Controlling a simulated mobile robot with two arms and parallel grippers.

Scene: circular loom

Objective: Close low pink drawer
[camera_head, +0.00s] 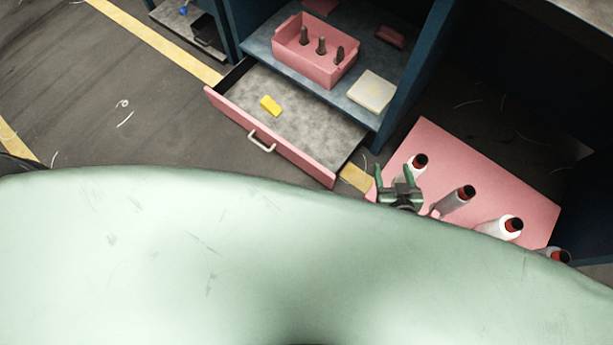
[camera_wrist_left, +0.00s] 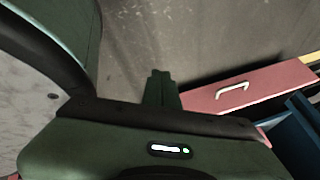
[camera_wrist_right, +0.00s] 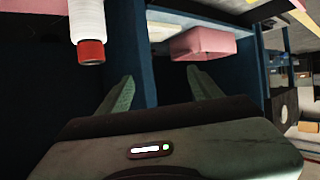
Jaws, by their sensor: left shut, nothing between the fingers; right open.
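The low pink drawer (camera_head: 300,158) stands pulled out of the blue cabinet in the head view, with a pale handle (camera_head: 262,141) on its pink front and a yellow block (camera_head: 270,105) inside. In the left wrist view its pink front (camera_wrist_left: 270,92) and handle (camera_wrist_left: 232,88) show to the right of my left gripper (camera_wrist_left: 161,75), which is shut and empty, apart from the drawer. My right gripper (camera_head: 398,178) is open in the head view, right of the drawer, by the pink panel. In the right wrist view its fingers (camera_wrist_right: 160,88) are spread with nothing held.
A pink bin (camera_head: 313,50) with dark spindles and a pale square block (camera_head: 371,92) sit on the shelf above the drawer. The pink panel (camera_head: 490,165) carries several white spools with red and black tips. Dark floor (camera_head: 130,115) lies open left of the drawer.

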